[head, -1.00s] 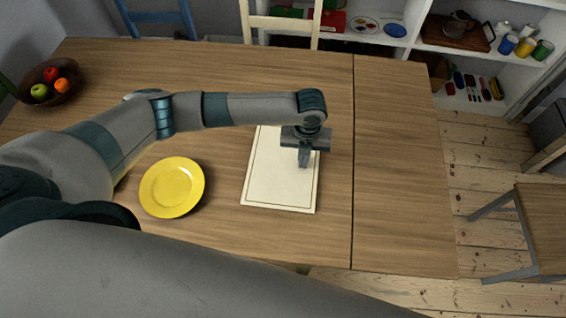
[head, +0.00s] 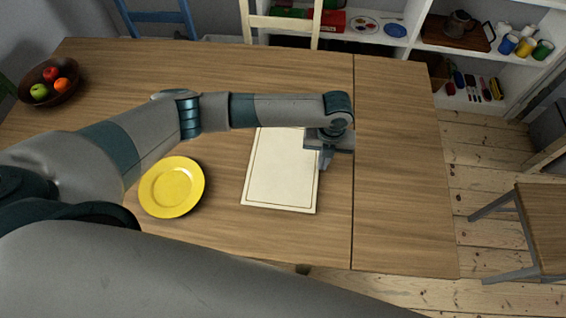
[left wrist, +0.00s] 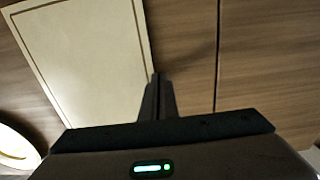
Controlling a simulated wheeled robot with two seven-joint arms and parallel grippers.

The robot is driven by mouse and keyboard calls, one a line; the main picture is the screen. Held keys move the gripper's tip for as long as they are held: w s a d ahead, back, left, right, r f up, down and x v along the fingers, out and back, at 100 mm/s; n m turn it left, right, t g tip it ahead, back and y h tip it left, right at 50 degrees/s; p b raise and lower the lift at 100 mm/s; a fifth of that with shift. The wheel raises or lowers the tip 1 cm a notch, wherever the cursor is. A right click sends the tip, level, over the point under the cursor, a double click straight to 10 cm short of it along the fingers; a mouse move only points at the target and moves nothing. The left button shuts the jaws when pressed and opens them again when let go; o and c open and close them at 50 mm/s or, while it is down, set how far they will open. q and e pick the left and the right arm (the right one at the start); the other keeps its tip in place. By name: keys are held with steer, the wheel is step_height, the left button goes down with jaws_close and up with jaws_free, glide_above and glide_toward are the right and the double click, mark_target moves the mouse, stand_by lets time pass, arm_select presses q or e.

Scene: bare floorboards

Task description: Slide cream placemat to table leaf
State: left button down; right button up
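The cream placemat (head: 278,175) with a thin dark border lies flat on the wooden table, left of the seam. The table leaf (head: 405,200) is the bare section right of that seam. My left gripper (head: 325,164) is at the placemat's right edge, its arm crossing over the far part of the mat. In the left wrist view the fingers (left wrist: 157,78) are together with nothing between them, beside the edge of the placemat (left wrist: 85,55). I cannot tell whether the fingertips touch the mat or table. My right gripper is not in view.
A yellow plate (head: 172,187) is left of the placemat. A fruit bowl (head: 50,84) stands at the far left. Chairs (head: 280,24) stand behind the table, and a small wooden table or stool (head: 541,215) is at the right. The leaf is clear.

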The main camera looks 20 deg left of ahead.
arm_select(q)
steer(key=shift+w+d, duration=0.15)
steer(key=shift+d, duration=0.55)
steer(key=shift+w+d, duration=0.1)
steer(key=shift+d, duration=0.6)
steer(key=shift+d, duration=0.1)
steer(key=shift+w+d+b, duration=0.25)
steer(key=shift+d+b, duration=0.2)
steer(key=shift+d, duration=0.7)
steer(key=shift+w+d+b, duration=0.2)
steer(key=shift+d+b, duration=0.15)
steer(key=shift+d, duration=0.75)
steer(key=shift+w+d+b, duration=0.25)
steer(key=shift+d+b, duration=0.05)
steer(key=shift+d, duration=0.8)
steer(key=shift+w+d+b, duration=0.2)
steer(key=shift+d+b, duration=0.15)
steer(key=shift+d, duration=0.75)
